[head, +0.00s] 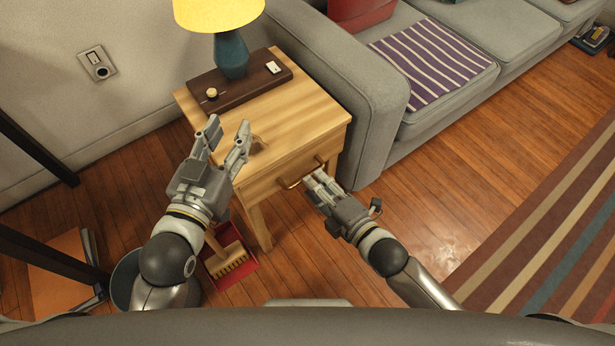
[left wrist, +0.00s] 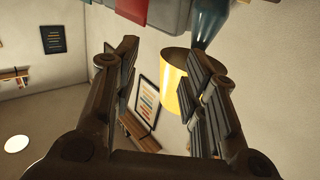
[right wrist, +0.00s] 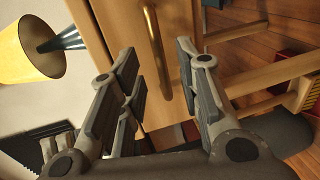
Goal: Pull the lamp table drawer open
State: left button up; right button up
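The wooden lamp table (head: 320,115) stands beside the sofa. Its drawer front (head: 275,190) looks flush with the table, so the drawer appears closed. A brass bar handle (head: 291,185) runs across the drawer front; it also shows in the right wrist view (right wrist: 152,38). My right gripper (head: 314,180) is at the handle. In the right wrist view its fingers (right wrist: 158,60) are apart, with the handle seen between them; whether they touch it I cannot tell. My left gripper (head: 228,130) is open and empty, raised near the table's left front corner.
A lamp with a yellow shade (head: 218,12) and teal base stands on a dark wooden board (head: 222,92) on the table. The grey sofa (head: 365,95) is close on the right. A red dustpan (head: 243,275) with a brush lies below. Open floor lies to the right.

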pick_arm(q)
notch_tip(320, 180, up, 6)
jog(key=t+h+b, duration=0.1)
jog(key=t, duration=0.2)
jog(key=shift+s+d+t, duration=0.2)
jog(key=shift+d+t, duration=0.1)
jog(key=shift+d, duration=0.1)
pick_arm(e)
jog(key=shift+x, duration=2.2)
jog(key=shift+c, duration=0.5)
grip_shut()
